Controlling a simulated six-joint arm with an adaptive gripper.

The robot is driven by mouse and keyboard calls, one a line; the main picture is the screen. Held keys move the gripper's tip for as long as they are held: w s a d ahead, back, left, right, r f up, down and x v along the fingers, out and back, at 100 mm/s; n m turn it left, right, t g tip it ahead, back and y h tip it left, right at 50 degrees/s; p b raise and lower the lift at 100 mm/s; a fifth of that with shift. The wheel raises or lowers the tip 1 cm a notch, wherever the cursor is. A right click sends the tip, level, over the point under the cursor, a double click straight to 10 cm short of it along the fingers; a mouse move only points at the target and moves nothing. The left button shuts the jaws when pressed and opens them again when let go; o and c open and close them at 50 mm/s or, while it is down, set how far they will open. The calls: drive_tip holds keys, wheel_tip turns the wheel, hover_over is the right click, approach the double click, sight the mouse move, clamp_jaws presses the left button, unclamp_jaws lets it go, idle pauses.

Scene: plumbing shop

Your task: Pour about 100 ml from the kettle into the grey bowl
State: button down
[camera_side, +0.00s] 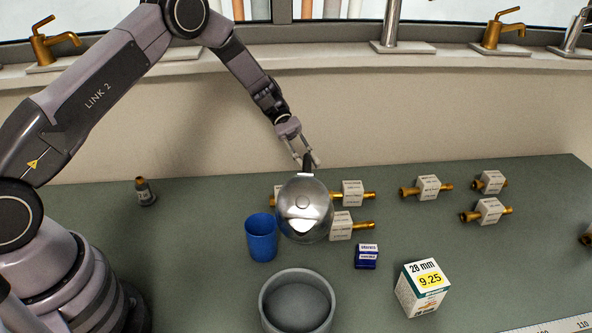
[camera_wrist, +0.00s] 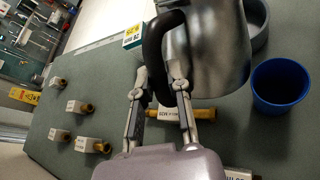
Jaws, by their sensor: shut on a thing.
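The kettle (camera_side: 305,212) is a shiny metal vessel with a black handle (camera_wrist: 154,52). In the side view it hangs in the air behind the grey bowl (camera_side: 297,303), tilted with its round face toward the camera. My gripper (camera_side: 307,158) is shut on the kettle's handle; the fingers (camera_wrist: 159,84) sit on either side of it in the wrist view. The grey bowl stands on the bench at the front and looks empty. Its rim shows behind the kettle in the wrist view (camera_wrist: 258,22). The spout and any liquid stream cannot be made out.
A blue cup (camera_side: 261,238) stands just left of the kettle, close to the bowl. A small blue box (camera_side: 366,256) and a white-green box (camera_side: 421,288) stand to the right. Several tagged brass fittings (camera_side: 427,187) lie behind.

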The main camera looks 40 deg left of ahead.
sight(306, 157)
drive_tip(key=s+d+r+t+y, duration=0.1)
drive_tip(key=s+d+r+m+t+y, duration=0.1)
drive_tip(key=s, duration=0.1)
drive_tip(key=shift+r, duration=0.3)
drive_tip(key=shift+s+d+r+m+t+y, duration=0.3)
drive_tip(key=shift+s+r+m+t+y, duration=0.1)
drive_tip(key=shift+s+r+t+y, duration=0.1)
drive_tip(key=shift+s+d, duration=0.15)
drive_tip(key=shift+s, duration=0.05)
drive_tip(key=shift+s+d+r+m+t+y, duration=0.1)
drive_tip(key=shift+s+d+m+t+y, duration=0.25)
drive_tip(key=shift+s+t+y, duration=0.25)
drive_tip(key=shift+s+d+t+p, duration=0.25)
drive_tip(key=shift+s+t+p, duration=0.05)
drive_tip(key=shift+p, duration=0.05)
drive_tip(key=shift+s+d+t+y+p, duration=0.25)
drive_tip(key=shift+s+t+y+p, duration=0.1)
drive_tip(key=shift+p, duration=0.1)
idle(0.7)
drive_tip(key=shift+s+d+f+m+t+y, duration=0.2)
drive_tip(key=shift+s+d, duration=0.1)
drive_tip(key=shift+s, duration=0.1)
drive_tip(key=shift+s+d+f+m+t+y, duration=0.15)
drive_tip(key=shift+s+d+f, duration=0.1)
drive_tip(key=shift+s, duration=0.15)
drive_tip(key=shift+s+d, duration=0.15)
idle(0.3)
drive_tip(key=shift+s+d+f, duration=0.2)
drive_tip(key=shift+s+f, duration=0.15)
drive_tip(key=shift+s, duration=0.1)
